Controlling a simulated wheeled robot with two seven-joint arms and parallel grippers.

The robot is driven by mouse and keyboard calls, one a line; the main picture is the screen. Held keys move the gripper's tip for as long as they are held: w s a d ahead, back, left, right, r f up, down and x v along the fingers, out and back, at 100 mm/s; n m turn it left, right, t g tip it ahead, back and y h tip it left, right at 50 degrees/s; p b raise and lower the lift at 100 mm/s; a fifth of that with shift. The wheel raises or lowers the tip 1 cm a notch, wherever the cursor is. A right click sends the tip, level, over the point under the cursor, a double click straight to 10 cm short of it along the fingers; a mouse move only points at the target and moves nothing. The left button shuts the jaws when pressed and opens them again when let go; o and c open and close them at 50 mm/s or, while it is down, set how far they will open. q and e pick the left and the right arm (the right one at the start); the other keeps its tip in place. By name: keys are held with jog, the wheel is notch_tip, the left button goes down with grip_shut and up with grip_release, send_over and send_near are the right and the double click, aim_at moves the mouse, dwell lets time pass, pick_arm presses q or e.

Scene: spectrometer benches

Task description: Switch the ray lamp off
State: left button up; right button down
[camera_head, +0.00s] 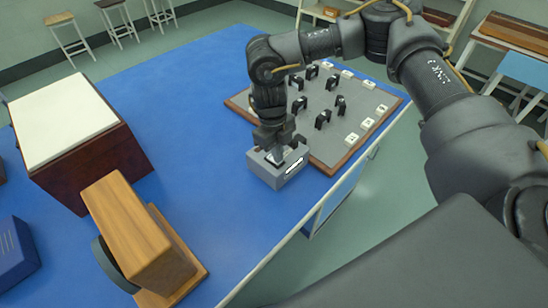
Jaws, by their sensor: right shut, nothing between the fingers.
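A small grey box, which looks like the ray lamp (267,178), sits on the blue bench near its right edge. It has a bright white strip on its top or near side. My right gripper (277,155) points down over the top of this box and is shut with nothing held. The fingertips are at or very close to the box top; I cannot tell whether they touch it. The gripper hides part of the top, and I cannot make out the switch. My left gripper is not in view.
A grey wood-edged board (325,147) with several black holders and white blocks lies behind the lamp. A dark box with a pale top (62,122), a wooden apparatus (135,228) and a blue box (14,255) stand at left. The bench (205,130) is clear between.

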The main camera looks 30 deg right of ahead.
jog(key=shift+r+p, duration=2.7)
jog(key=shift+r, duration=0.75)
